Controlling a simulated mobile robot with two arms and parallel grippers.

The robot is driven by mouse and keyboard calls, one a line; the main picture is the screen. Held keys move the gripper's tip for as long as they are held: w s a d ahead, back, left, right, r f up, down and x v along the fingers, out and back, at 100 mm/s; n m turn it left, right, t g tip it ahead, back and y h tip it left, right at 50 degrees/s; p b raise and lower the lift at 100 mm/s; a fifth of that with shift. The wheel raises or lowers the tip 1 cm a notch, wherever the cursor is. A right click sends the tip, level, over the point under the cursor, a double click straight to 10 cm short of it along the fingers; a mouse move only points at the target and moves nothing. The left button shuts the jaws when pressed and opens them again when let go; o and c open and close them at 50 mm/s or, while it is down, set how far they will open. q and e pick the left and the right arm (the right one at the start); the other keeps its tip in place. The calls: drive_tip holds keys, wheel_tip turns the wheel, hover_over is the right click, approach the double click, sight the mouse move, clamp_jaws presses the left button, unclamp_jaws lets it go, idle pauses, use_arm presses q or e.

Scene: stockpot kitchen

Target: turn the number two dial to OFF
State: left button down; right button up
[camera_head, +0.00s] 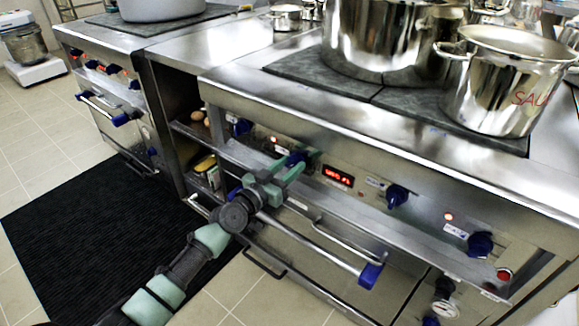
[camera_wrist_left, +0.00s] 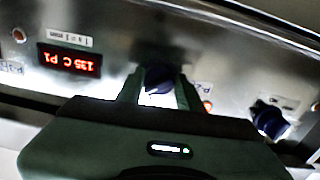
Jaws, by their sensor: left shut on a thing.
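A blue dial (camera_head: 297,158) sits on the steel front panel of the range, second from the left in the head view and just left of a red lit display. My left gripper (camera_head: 284,171) reaches it from the front and is shut on it. In the left wrist view, which shows the panel upside down, the dial (camera_wrist_left: 158,77) sits between the two green fingers. The fingers hide its sides, and I cannot read its setting. My right gripper is not in view.
The red display (camera_head: 338,176) is lit. Other blue dials stand left (camera_head: 238,126) and right (camera_head: 397,196) of the held one. An oven handle (camera_head: 310,243) runs below. A large pot (camera_head: 385,45) and a labelled pot (camera_head: 505,85) stand on the cooktop.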

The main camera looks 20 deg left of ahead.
use_arm(q)
drive_tip(key=n, duration=0.4)
drive_tip(key=shift+n, duration=0.4)
drive_tip(key=n, duration=0.5)
drive_tip(key=shift+d, duration=0.1)
drive_tip(key=shift+n, duration=0.3)
drive_tip(key=c, duration=0.9)
unclamp_jaws()
